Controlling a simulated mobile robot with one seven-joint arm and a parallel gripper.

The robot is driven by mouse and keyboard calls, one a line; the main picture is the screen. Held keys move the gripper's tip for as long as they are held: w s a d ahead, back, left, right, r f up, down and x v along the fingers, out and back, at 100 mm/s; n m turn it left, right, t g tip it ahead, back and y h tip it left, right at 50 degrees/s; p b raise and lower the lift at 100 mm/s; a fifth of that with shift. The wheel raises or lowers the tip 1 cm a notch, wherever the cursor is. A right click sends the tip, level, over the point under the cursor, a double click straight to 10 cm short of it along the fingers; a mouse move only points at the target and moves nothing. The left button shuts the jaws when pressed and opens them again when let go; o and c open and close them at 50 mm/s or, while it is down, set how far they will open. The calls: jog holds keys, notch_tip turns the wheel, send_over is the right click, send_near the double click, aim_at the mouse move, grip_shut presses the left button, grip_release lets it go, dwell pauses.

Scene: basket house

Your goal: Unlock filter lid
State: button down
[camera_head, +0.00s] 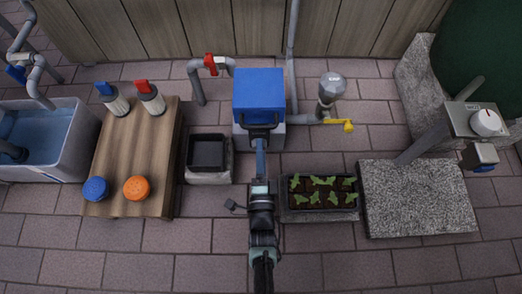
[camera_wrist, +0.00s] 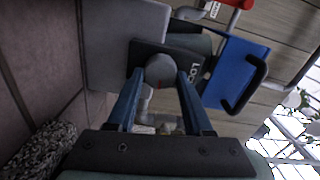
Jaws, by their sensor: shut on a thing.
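The filter box stands at the back centre in the head view, with a blue lid (camera_head: 259,92) and a black handle on its front. In the wrist view the blue lid (camera_wrist: 232,70) and its black handle (camera_wrist: 250,85) are to the right. A round grey lock knob (camera_wrist: 160,68) sits on a dark plate (camera_wrist: 196,70) with partly hidden lettering starting "LOC". My gripper (camera_wrist: 161,80) has its two blue fingers on either side of the knob, shut on it. In the head view my gripper (camera_head: 260,143) reaches the box's front, and the knob is hidden there.
A black tray (camera_head: 207,152) on a pale block stands left of my arm, and a seedling tray (camera_head: 320,193) stands close on the right. A wooden table (camera_head: 133,160) with bottles and two round caps is further left. A pipe with a yellow-handled valve (camera_head: 338,123) is right of the box.

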jog(key=shift+m, duration=0.6)
jog(key=shift+c, duration=1.6)
grip_release()
jog(key=shift+s, duration=0.1)
jog(key=s+p, duration=0.5)
jog(key=s, duration=0.7)
jog(key=shift+s, duration=0.4)
jog(key=shift+f, duration=0.1)
